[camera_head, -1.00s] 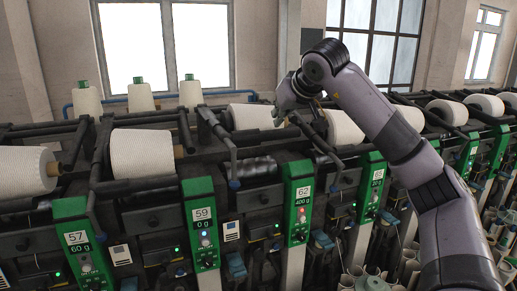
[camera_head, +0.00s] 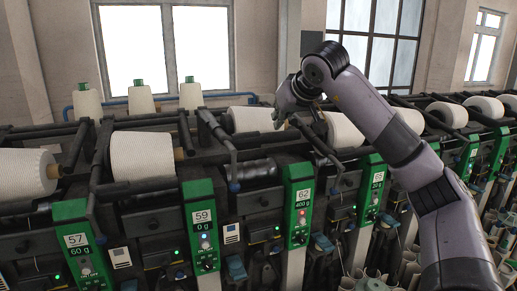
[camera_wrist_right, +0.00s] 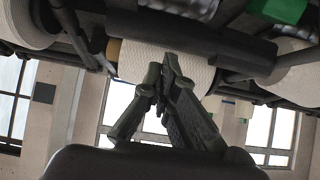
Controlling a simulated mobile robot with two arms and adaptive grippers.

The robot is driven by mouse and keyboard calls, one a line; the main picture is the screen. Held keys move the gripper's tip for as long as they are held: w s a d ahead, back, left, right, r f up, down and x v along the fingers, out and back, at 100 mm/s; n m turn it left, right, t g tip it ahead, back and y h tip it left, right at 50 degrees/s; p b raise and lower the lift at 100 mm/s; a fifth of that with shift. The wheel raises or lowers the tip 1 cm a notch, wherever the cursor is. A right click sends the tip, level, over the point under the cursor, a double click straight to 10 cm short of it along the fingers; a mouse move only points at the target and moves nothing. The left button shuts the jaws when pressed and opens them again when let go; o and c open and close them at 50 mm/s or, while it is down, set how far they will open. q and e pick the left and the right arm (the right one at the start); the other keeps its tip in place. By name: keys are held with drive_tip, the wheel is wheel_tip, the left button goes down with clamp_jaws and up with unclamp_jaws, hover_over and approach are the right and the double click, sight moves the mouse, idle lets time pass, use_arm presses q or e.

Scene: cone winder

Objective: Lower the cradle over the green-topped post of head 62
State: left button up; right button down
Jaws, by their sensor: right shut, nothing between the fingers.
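Head 62 carries a green-topped post (camera_head: 298,200) with a red light, right of the middle in the head view. Behind it, the cream cone (camera_head: 248,119) sits in its cradle (camera_head: 218,138), raised clear of the dark drum (camera_head: 255,169). My right gripper (camera_head: 284,108) is at the right end of this cone, partly covering it. In the right wrist view my right gripper (camera_wrist_right: 168,66) is shut and empty, its fingertips in front of a cream cone (camera_wrist_right: 195,66). Whether they touch anything is unclear. My left gripper is out of view.
The cone of head 59 (camera_head: 142,156) lies low at the left, with its green post (camera_head: 203,225) in front. Another cone (camera_head: 343,129) is just right of my gripper. Several cones stand upright along the back, and black bars and levers crowd the area.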

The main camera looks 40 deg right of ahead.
sight(280, 134)
drive_tip(key=shift+f, duration=0.1)
drive_tip(key=shift+f+b, duration=1.45)
drive_tip(key=shift+f, duration=0.85)
drive_tip(key=shift+s+r+p, duration=0.1)
drive_tip(key=shift+r+p, duration=0.3)
drive_tip(key=shift+r, duration=0.05)
drive_tip(key=s+a+r+p, duration=0.1)
drive_tip(key=s+r+p, duration=0.2)
drive_tip(key=r+p, duration=0.2)
drive_tip(key=shift+s+a+r+p, duration=0.15)
drive_tip(key=shift+s+r+p, duration=0.2)
drive_tip(key=shift+r, duration=0.4)
